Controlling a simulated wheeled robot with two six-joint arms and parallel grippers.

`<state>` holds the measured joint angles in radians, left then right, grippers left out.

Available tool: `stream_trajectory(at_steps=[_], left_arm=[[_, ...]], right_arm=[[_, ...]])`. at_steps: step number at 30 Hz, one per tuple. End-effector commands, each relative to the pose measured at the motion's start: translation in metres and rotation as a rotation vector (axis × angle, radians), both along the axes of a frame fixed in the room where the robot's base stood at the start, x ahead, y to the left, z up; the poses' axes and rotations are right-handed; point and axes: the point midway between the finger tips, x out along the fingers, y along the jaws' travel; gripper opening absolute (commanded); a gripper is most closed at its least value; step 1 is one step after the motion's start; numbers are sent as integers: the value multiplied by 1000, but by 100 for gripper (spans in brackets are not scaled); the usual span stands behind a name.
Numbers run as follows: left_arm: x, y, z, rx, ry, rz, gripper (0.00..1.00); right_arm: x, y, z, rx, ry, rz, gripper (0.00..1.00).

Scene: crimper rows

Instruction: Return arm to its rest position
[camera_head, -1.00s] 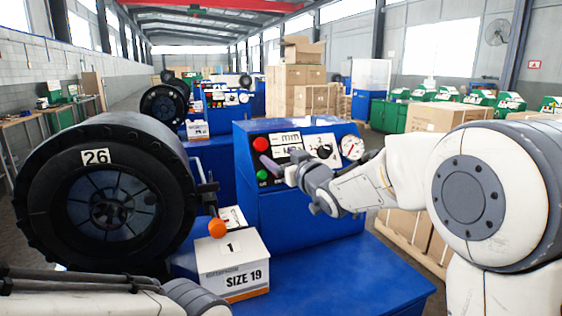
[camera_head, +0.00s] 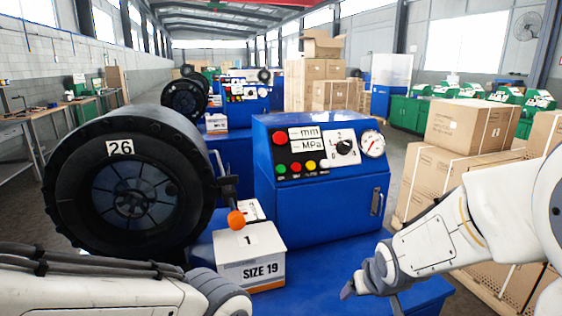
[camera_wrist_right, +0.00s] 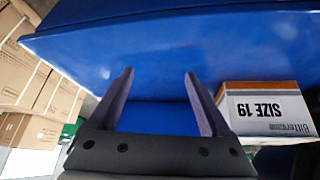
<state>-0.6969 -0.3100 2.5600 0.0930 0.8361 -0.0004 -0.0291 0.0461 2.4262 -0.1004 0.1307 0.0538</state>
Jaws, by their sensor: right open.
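My right arm comes in from the right in the head view. Its gripper (camera_head: 347,291) is low over the front right of the blue bench (camera_head: 330,262), clear of the control panel (camera_head: 322,150). In the right wrist view the right gripper (camera_wrist_right: 160,88) has its two fingers spread apart with nothing between them, only blue surface behind. My left arm lies along the bottom left of the head view. Its gripper is outside the frame.
A SIZE 19 box (camera_head: 250,258) stands on the bench beside the black crimper head (camera_head: 130,185) marked 26. It also shows in the right wrist view (camera_wrist_right: 265,108). Stacked cartons (camera_head: 460,165) stand at the right.

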Motion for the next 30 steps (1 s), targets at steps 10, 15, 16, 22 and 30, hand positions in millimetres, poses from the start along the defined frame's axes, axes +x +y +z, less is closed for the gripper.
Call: stream_trajectory(at_steps=[10,15,16,22,30], left_arm=[[0,0,3,0,0,0,50],[0,0,9,0,0,0,50],[0,0,10,0,0,0,50],[0,0,18,0,0,0,50],[0,0,27,0,0,0,50]], right_arm=[[-104,2,-36,23,321,-37,82],[-121,40,-17,10,352,94,82],[-125,47,-14,7,358,118,82],[-164,92,12,-18,412,306,82],[-227,127,42,-62,486,546,82]])
